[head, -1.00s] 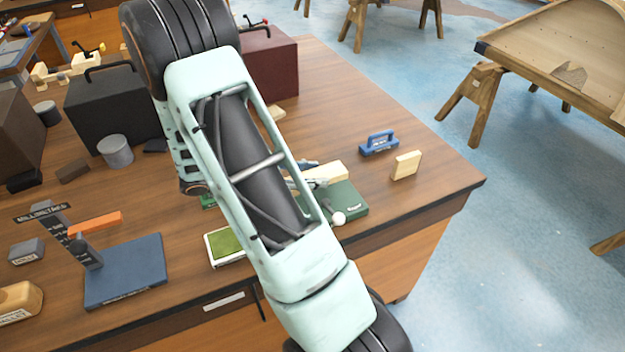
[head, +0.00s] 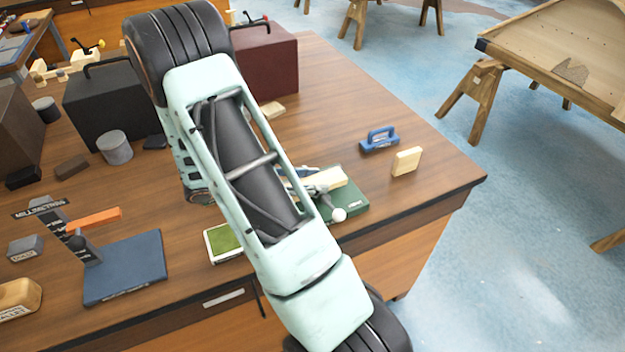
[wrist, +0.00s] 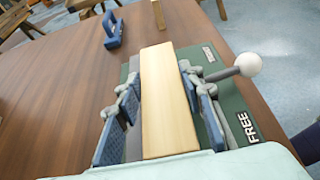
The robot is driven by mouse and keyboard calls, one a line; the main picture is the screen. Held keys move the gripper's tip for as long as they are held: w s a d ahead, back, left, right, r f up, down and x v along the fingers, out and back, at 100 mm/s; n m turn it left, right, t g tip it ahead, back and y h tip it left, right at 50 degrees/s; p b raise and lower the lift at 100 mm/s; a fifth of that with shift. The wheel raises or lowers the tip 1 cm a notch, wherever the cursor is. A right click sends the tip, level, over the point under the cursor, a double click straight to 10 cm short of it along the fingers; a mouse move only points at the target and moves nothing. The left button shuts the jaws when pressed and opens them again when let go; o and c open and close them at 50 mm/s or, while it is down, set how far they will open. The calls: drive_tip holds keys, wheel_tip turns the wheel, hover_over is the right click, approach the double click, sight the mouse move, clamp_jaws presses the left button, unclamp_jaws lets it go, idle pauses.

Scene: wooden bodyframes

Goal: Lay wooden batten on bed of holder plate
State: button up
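The pale wooden batten (wrist: 167,100) lies lengthwise over the green holder plate (wrist: 232,97), above its grey bed, in the wrist view. It also shows beside my arm in the head view (head: 331,178). My gripper (wrist: 160,80) straddles the batten, with one blue-padded finger on each side. Narrow gaps show between the pads and the batten, so it looks open. The plate's lever, with a white ball knob (wrist: 248,65), points right towards the "FREE" label. My arm hides part of the plate in the head view, and the batten covers most of the bed.
A blue stand (head: 125,268) is farther left. The table behind the blue tool is clear.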

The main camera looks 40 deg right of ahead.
drive_tip(key=o, duration=0.4)
drive_tip(key=shift+o, duration=0.2)
drive_tip(key=shift+r+p, duration=0.45)
drive_tip(key=shift+r, duration=0.1)
drive_tip(key=shift+w+a+r, duration=0.15)
drive_tip(key=shift+a+r, duration=0.05)
drive_tip(key=shift+r, duration=0.05)
drive_tip(key=b+v, duration=0.1)
drive_tip(key=v, duration=1)
drive_tip(key=shift+a+b, duration=0.3)
drive_tip(key=shift+b, duration=0.05)
